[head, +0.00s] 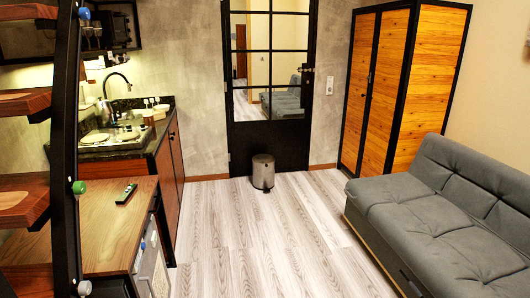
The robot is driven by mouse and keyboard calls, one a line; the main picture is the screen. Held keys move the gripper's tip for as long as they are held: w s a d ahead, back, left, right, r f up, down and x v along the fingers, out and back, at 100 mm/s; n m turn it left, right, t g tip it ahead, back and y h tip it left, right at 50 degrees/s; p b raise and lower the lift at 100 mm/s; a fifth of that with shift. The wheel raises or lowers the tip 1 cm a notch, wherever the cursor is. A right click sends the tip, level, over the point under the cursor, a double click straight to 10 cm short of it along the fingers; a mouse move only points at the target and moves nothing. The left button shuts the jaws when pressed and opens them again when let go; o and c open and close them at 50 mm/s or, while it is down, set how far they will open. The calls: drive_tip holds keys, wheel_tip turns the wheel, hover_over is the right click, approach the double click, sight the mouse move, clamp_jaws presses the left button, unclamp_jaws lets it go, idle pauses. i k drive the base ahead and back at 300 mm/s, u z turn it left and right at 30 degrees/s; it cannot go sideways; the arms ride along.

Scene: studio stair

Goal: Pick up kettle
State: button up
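I cannot make out a kettle in the head view. The dark kitchen counter (95,153) at the left holds a sink (128,131) with a black curved faucet (118,78) and some small items too small to name for sure. My gripper is not in view.
A staircase with wooden treads (22,102) and a black frame (65,150) blocks the near left. A wooden cabinet top (105,235) holds a dark remote (126,194). A bin (263,172) stands before the glazed door (270,130). A grey sofa (430,225) and wardrobe (400,85) line the right. The middle floor is clear.

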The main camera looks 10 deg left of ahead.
sight(105, 115)
drive_tip(key=u, duration=0.15)
drive_tip(key=i, duration=1.65)
drive_tip(key=u, duration=0.7)
drive_tip(key=i, duration=0.8)
drive_tip(key=u, duration=0.5)
drive_tip(key=i, duration=0.85)
drive_tip(key=u, duration=0.3)
